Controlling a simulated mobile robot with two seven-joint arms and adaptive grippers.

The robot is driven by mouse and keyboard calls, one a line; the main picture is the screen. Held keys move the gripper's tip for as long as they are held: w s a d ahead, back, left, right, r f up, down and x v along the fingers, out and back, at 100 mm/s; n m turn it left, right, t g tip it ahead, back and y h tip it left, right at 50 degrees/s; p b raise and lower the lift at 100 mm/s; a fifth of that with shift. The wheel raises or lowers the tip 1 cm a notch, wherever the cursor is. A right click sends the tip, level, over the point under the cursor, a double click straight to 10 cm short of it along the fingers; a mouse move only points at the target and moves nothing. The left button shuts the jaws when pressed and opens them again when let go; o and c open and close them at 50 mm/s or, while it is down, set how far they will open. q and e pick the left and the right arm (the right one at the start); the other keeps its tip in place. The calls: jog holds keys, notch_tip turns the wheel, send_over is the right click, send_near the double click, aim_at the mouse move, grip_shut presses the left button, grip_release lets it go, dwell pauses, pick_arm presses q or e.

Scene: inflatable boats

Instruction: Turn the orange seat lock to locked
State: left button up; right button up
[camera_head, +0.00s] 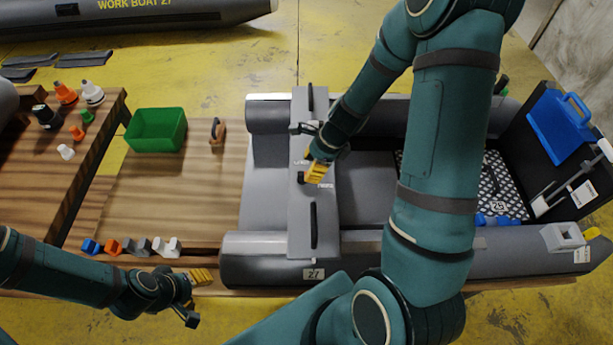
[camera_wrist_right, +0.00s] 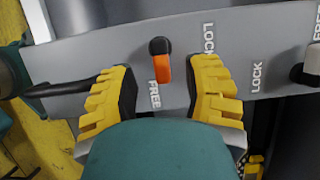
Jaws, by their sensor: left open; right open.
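The orange seat lock (camera_wrist_right: 164,70) shows in the right wrist view as a short orange lever with a black pivot on the grey seat board (camera_wrist_right: 75,52). Its orange end points down, beside the word FREE; the word LOCK is up and to the right. My right gripper (camera_wrist_right: 162,80) is open, its yellow fingers on either side of the lever with gaps to both. In the head view the right gripper (camera_head: 312,172) is over the middle of the seat board (camera_head: 301,120) and hides the orange lever. My left gripper (camera_head: 197,296) is open and empty by the table's front edge.
A second, pale-ended lock (camera_wrist_right: 306,68) with its own LOCK and FREE words sits at the right wrist view's right edge. Black straps (camera_head: 313,225) lie on the seat board. A green bin (camera_head: 157,130) and several coloured fittings (camera_head: 127,247) stand on the left.

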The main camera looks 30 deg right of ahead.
jog(key=shift+b+x, duration=0.45)
jog(key=shift+x, duration=1.35)
jog(key=shift+c, duration=0.4)
grip_shut()
